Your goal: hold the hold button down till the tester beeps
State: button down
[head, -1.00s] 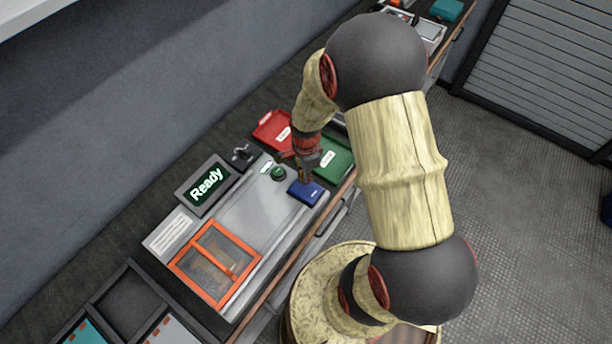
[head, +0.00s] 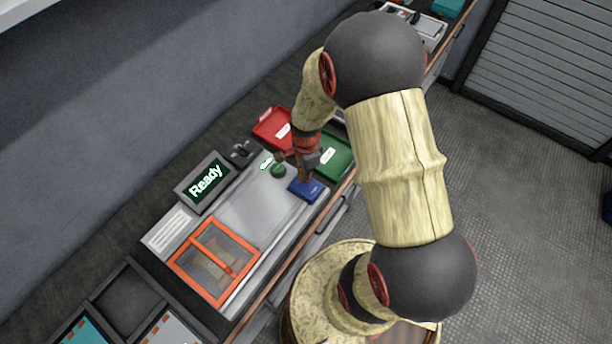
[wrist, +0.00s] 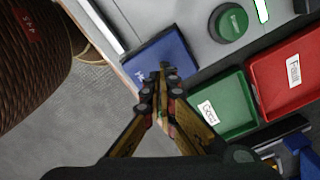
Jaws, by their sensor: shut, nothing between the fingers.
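The tester is a grey bench unit (head: 250,215) with a screen (head: 206,181) reading "Ready". A round green button (head: 278,171), which looks like the hold button, sits on its right end; it also shows at the top of the wrist view (wrist: 231,20). My gripper (head: 304,178) is shut and empty, pointing down over the blue block (head: 313,191) beside the button. In the wrist view my closed fingertips (wrist: 163,70) overlap the blue block (wrist: 160,52), apart from the button. I cannot tell whether they touch the block.
A green tray (head: 340,158) and a red tray (head: 270,125) lie just past the tester. An orange-framed cover (head: 213,262) is on its near left. A white label plate (head: 167,231) lies below the screen. Open floor is to the right.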

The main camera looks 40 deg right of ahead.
aim_at(306, 186)
jog(key=shift+f+b, duration=1.5)
jog(key=shift+f, duration=0.8)
jog(key=shift+s+f, duration=0.15)
jog(key=shift+f, duration=0.15)
dwell(1.6)
notch_tip(306, 186, up, 9)
jog(key=p, duration=0.6)
jog(key=shift+r+p, duration=0.15)
jog(key=shift+p, duration=0.2)
dwell(0.4)
